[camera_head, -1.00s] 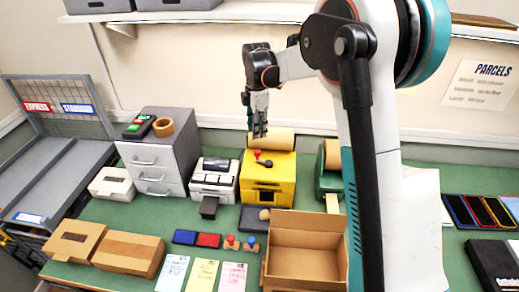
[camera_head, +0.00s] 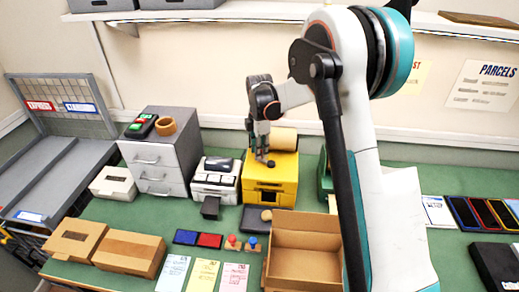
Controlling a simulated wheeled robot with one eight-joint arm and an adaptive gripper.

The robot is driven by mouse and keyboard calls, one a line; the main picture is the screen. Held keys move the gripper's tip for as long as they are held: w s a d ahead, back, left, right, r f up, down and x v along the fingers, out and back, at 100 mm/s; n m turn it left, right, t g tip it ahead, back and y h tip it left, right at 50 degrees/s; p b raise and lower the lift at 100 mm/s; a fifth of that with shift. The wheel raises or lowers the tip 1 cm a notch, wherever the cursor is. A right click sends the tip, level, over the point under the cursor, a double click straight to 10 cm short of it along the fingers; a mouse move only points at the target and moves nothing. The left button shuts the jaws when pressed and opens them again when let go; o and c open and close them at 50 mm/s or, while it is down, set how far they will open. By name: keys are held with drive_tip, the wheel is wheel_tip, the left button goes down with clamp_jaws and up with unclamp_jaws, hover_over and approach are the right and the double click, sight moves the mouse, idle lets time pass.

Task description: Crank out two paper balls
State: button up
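The yellow machine (camera_head: 270,192) stands on the green bench with a tan paper roll (camera_head: 284,139) on top. Its crank lies on the upper face; the dark end (camera_head: 271,163) shows, while the red knob is hidden by my gripper. My gripper (camera_head: 261,157) points down with its fingertips at the crank knob; whether the fingers are closed on it is too small to tell. One tan paper ball (camera_head: 266,215) lies on the dark tray (camera_head: 252,220) in front of the machine.
An open cardboard box (camera_head: 305,250) stands front right of the machine. A white machine (camera_head: 214,180) is close on the left, a green one (camera_head: 325,178) on the right behind my arm. Small red and blue stamps (camera_head: 242,243) stand in front.

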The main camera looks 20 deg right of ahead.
clamp_jaws()
drive_tip(key=shift+w+d+m+b, duration=0.2)
drive_tip(key=shift+d+m+b, duration=0.05)
drive_tip(key=shift+m, duration=0.5)
drive_tip(key=shift+w+d+m+b, duration=0.2)
drive_tip(key=shift+m+b, duration=0.05)
drive_tip(key=shift+m, duration=0.5)
drive_tip(key=shift+o, duration=1.7)
unclamp_jaws()
